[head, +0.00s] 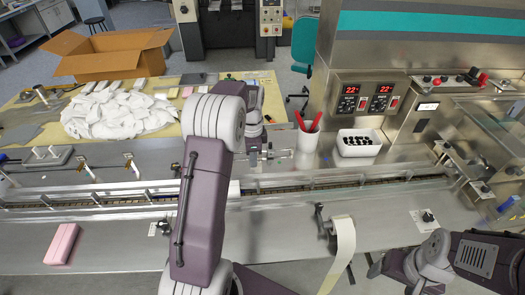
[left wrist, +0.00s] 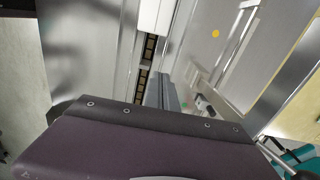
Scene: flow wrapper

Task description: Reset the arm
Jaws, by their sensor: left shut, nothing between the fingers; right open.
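My left arm rises across the middle of the head view, over the conveyor, and bends away at its top. Its wrist (head: 254,105) shows just right of the bend, and the gripper below is mostly hidden or hard to make out. In the left wrist view my left gripper (left wrist: 165,88) is shut and empty, its grey fingers in front of the dark purple housing, above the metal conveyor deck. My right arm (head: 440,262) is folded at the lower right of the head view; I cannot make out its gripper.
A pink block (head: 62,244) lies on the front deck at left. White packets (head: 118,110) are heaped behind, near an open cardboard box (head: 108,55). A white cup (head: 307,138) with red-handled tools and a white bin (head: 357,146) stand right of my left arm. A film strip (head: 343,250) hangs in front.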

